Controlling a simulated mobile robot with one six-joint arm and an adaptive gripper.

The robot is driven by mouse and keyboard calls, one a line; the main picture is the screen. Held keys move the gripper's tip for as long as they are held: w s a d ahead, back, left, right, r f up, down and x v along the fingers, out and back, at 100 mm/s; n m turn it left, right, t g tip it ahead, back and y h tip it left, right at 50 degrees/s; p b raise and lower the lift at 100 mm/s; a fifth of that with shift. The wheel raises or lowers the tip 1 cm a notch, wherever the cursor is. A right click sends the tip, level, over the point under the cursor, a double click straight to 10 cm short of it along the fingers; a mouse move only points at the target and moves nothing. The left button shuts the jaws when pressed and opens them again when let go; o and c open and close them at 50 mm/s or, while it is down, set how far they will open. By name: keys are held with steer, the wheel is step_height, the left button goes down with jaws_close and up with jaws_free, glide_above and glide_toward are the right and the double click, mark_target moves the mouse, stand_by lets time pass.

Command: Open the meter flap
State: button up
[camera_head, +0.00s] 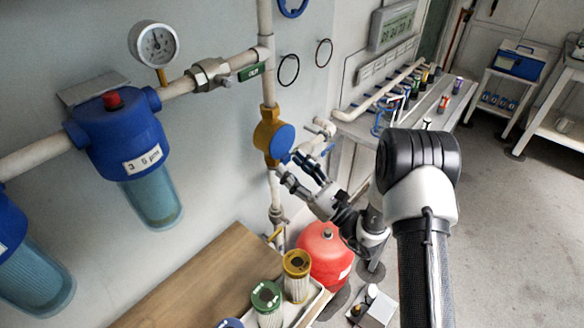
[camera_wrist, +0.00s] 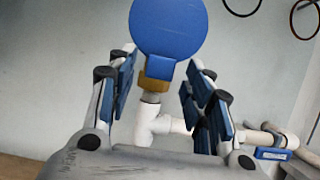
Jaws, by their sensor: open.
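The meter flap (camera_head: 282,141) is a round blue disc on the front of a brass-coloured water meter (camera_head: 265,127) on the vertical pipe. It looks closed over the meter face. In the wrist view the blue flap (camera_wrist: 168,27) fills the top middle, with a small blue tab (camera_wrist: 160,68) at its lower edge. The brass body (camera_wrist: 154,85) shows below it. My gripper (camera_head: 293,168) is open just below and in front of the flap. In the wrist view its two fingers (camera_wrist: 160,90) stand left and right of the tab, apart from it, with nothing between them.
A white pipe with a valve (camera_head: 320,130) branches right of the meter. A blue filter housing (camera_head: 118,135) and a pressure gauge (camera_head: 154,45) are on the left. A wooden bench (camera_head: 195,285), filter cartridges (camera_head: 266,298) and a red tank (camera_head: 325,255) stand below.

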steer(key=shift+w+a+r, duration=0.2)
steer(key=shift+w+a, duration=0.05)
steer(key=shift+a, duration=0.1)
jaws_close()
stand_by(0.5)
